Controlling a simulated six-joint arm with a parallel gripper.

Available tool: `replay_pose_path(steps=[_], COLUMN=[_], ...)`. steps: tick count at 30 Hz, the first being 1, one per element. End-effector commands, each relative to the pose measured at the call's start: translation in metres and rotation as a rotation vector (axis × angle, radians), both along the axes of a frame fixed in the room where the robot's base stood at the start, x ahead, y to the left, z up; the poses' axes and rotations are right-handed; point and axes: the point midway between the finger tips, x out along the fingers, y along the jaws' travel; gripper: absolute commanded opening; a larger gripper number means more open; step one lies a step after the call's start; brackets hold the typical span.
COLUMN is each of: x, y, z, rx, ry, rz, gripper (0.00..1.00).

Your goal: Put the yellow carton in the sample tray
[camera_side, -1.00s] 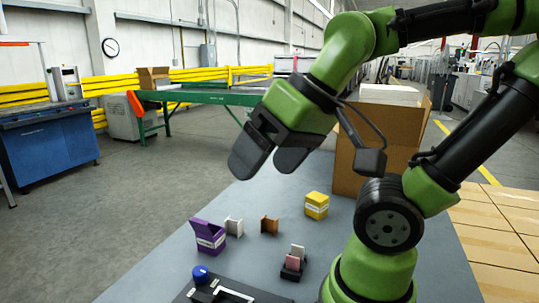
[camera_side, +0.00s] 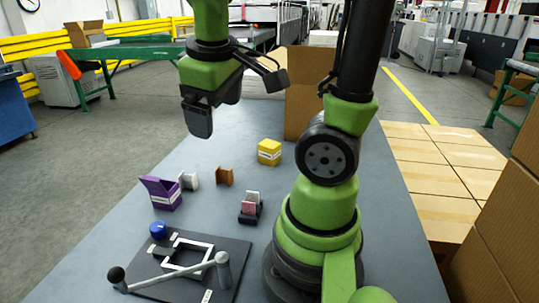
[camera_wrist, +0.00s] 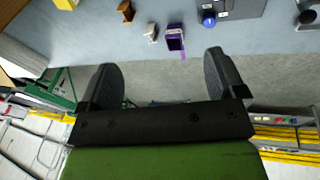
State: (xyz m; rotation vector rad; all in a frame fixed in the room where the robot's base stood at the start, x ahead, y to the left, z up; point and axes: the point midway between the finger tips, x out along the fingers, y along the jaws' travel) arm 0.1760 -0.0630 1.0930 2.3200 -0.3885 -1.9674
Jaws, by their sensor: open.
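The yellow carton (camera_side: 269,152) stands on the grey table in front of the large cardboard box; in the wrist view it shows at the top left edge, cut off (camera_wrist: 66,4). My gripper (camera_side: 213,110) hangs above the table, to the left of and higher than the carton, fingers pointing down. In the wrist view its two fingers are wide apart with nothing between them (camera_wrist: 162,75). I cannot tell for sure which thing is the sample tray. A white square frame (camera_side: 166,257) lies on a dark plate (camera_side: 229,262) at the front of the table.
A purple open box (camera_side: 161,193), a white bracket (camera_side: 189,181), a brown bracket (camera_side: 224,176) and a dark holder with pink and white pieces (camera_side: 250,208) stand nearby. A blue knob (camera_side: 158,230) and a grey handle bar (camera_side: 170,277) are at the plate. The cardboard box (camera_side: 303,95) stands behind.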

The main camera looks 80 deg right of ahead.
Motion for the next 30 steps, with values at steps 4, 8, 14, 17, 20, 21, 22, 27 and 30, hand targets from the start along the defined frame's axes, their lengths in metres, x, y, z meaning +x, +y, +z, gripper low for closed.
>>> replay_pose_path(steps=[4,8,14,17,20,21,22,27,30], x=[0.010,0.016,0.021,0.021,0.019,0.018,0.018,0.014,0.012], y=[-0.052,-0.097,-0.161,-0.189,-0.210,-0.216,-0.220,-0.233,-0.240], z=[-0.026,-0.049,-0.095,-0.124,-0.154,-0.165,-0.173,-0.202,-0.210], rx=[-0.177,-0.298,-0.426,-0.467,-0.493,-0.500,-0.505,-0.522,-0.525], ry=[0.288,0.531,0.888,1.046,1.171,1.211,1.235,1.317,1.330], rz=[0.099,0.215,0.445,0.582,0.716,0.766,0.798,0.928,0.952], gripper=[0.89,0.89,0.89,0.89,0.89,0.89,0.89,0.89,0.89])
